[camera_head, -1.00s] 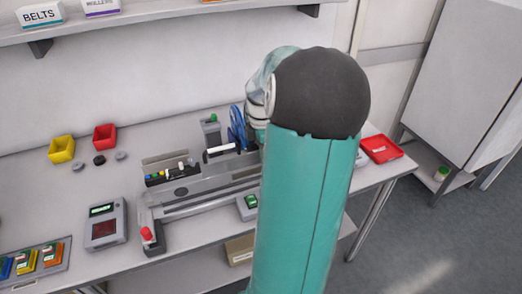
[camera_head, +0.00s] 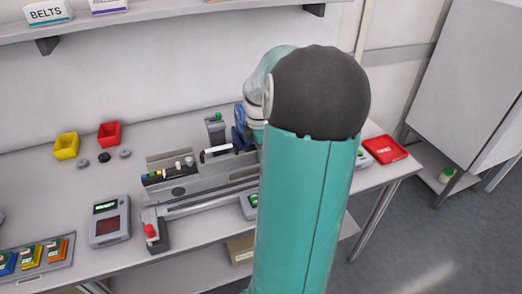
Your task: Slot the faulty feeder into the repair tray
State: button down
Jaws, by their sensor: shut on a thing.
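My arm fills the middle of the view, and its wrist bends down behind it. My gripper is hidden behind the arm. Just left of the wrist, a blue, rounded part (camera_head: 239,122) and a pale bar with a dark end (camera_head: 216,151) show above the bench fixture. They may belong to a feeder, but most of it is hidden and I cannot tell how it is held. A shallow red tray (camera_head: 384,148) with a white label lies at the bench's right end. I cannot tell whether it is the repair tray.
A long grey fixture (camera_head: 200,192) with a red knob (camera_head: 150,231) lies on the bench. A grey tester (camera_head: 109,222), yellow bin (camera_head: 66,146), red bin (camera_head: 109,134) and rack of coloured units (camera_head: 36,260) stand left. A shelf runs above; a cabinet (camera_head: 462,85) stands right.

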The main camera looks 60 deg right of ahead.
jog(key=shift+w+a, duration=0.15)
jog(key=c, duration=1.2)
grip_release()
jog(key=shift+o, duration=0.2)
notch_tip(320, 180, up, 14)
jog(key=shift+a, duration=0.1)
